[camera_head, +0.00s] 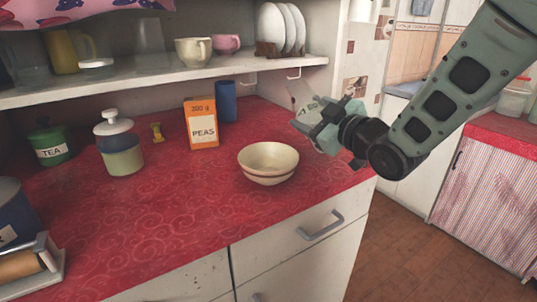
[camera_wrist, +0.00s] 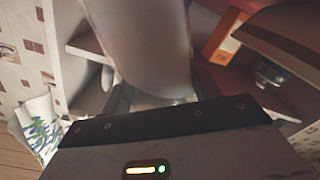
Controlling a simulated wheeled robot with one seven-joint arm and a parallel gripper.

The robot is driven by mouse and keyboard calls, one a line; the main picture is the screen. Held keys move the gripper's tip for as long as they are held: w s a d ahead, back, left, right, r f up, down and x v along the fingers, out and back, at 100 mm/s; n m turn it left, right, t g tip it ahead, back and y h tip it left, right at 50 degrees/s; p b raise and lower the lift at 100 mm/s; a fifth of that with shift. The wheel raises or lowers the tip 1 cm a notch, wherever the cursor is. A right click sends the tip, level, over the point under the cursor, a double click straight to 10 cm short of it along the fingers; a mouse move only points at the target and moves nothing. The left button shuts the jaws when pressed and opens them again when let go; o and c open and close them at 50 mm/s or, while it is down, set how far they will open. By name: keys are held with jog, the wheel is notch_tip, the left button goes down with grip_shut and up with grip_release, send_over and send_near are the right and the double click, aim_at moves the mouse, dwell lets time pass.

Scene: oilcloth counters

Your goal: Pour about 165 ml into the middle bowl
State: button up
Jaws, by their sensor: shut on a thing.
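A cream bowl (camera_head: 268,160) stands upright on the red counter, left of and below my gripper. A line runs around it below the rim, and I cannot tell whether it is one bowl or two nested. I see no other bowls on this counter. My gripper (camera_head: 314,120) is raised above the counter's right end, shut on a pale see-through vessel. The vessel (camera_wrist: 148,50) fills the upper middle of the wrist view, blurred, and is hardly visible in the head view. I cannot tell its contents. A brown-cream curved edge (camera_wrist: 285,40), apparently the bowl's, shows at right.
An orange peas box (camera_head: 201,124) and a blue cylinder (camera_head: 226,101) stand behind the bowl. A lidded jar (camera_head: 119,145) and green tea tin (camera_head: 51,142) stand left. A shelf (camera_head: 150,83) with cups and plates hangs above.

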jog(key=shift+s+a+n, duration=0.1)
jog(key=shift+a+n, duration=0.05)
jog(key=shift+n, duration=0.15)
jog(key=shift+w+d+f+n, duration=0.25)
jog(key=shift+f+n, duration=0.15)
jog(key=shift+n, duration=0.6)
jog(key=shift+w+d+f+n, duration=0.15)
jog(key=shift+d+f+n, duration=0.15)
jog(key=shift+f+n, duration=0.45)
jog(key=shift+w+d+f+n, duration=0.15)
jog(key=shift+f+n, duration=0.2)
jog(key=shift+n, duration=0.45)
jog(key=shift+w+d+f+n, duration=0.1)
jog(key=shift+f+n, duration=0.25)
jog(key=shift+n, duration=0.4)
jog(key=shift+s+a+r+n, duration=0.35)
jog(key=shift+a+r+n, duration=0.05)
jog(key=shift+r+n, duration=0.3)
jog(key=shift+s+a+r+n, duration=0.1)
jog(key=shift+a+r+n, duration=0.1)
jog(key=shift+n, duration=0.1)
jog(key=shift+n, duration=0.4)
jog(key=shift+w+d+b, duration=0.25)
jog(key=shift+d+b, duration=0.1)
jog(key=shift+d, duration=0.05)
jog(key=shift+r+n, duration=0.2)
jog(key=shift+n, duration=0.5)
